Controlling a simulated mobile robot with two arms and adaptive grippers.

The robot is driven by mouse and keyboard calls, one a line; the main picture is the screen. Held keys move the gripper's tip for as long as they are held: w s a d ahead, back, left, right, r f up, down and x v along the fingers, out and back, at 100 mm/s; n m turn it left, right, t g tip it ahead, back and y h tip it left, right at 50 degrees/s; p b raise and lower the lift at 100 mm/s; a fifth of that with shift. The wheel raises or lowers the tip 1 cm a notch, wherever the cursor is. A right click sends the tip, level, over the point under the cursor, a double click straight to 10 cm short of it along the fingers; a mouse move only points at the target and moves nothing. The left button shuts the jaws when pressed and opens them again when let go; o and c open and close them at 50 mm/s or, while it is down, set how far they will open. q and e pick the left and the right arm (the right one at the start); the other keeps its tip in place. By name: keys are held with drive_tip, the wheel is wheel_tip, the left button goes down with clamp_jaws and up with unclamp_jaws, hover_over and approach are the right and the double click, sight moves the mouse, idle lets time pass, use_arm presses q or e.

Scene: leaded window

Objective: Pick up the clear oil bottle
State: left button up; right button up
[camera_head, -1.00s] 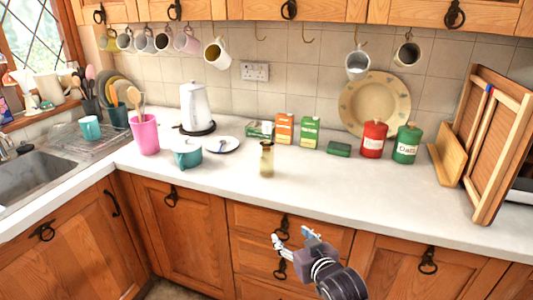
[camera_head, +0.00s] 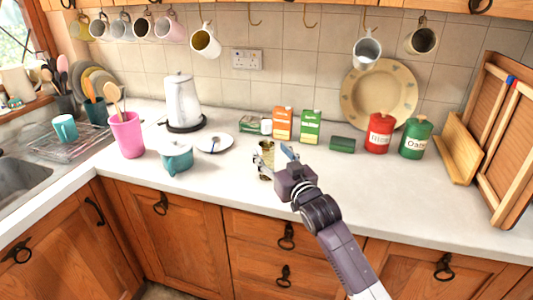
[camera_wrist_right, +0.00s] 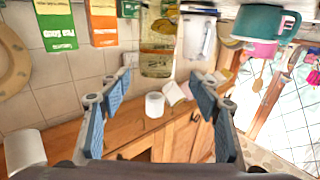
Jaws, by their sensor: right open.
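The clear oil bottle (camera_head: 266,150) stands upright on the white worktop, with yellowish oil in it. In the head view my right gripper (camera_head: 275,160) is open in front of it and hides part of it. In the right wrist view, which is upside down, the bottle (camera_wrist_right: 158,45) shows ahead of the open fingers (camera_wrist_right: 163,85), roughly in line with the gap between them. How far the fingers are from the glass is hard to tell. My left gripper is not in view.
A teal pot (camera_head: 177,160) and a saucer (camera_head: 215,143) stand left of the bottle, with a white kettle (camera_head: 182,100) behind them. An orange carton (camera_head: 283,124) and a green carton (camera_head: 310,126) stand behind it. The worktop (camera_head: 400,190) to the right is clear.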

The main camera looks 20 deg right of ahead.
sight(270, 149)
drive_tip(key=w, duration=0.3)
drive_tip(key=shift+w+f+p, duration=0.1)
drive_tip(key=shift+w+p, duration=0.2)
drive_tip(key=shift+w, duration=0.6)
drive_tip(key=c, duration=0.8)
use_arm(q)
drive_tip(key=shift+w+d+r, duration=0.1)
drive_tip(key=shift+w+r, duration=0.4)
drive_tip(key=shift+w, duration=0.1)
use_arm(e)
drive_tip(key=c, duration=0.7)
drive_tip(key=shift+o, duration=0.2)
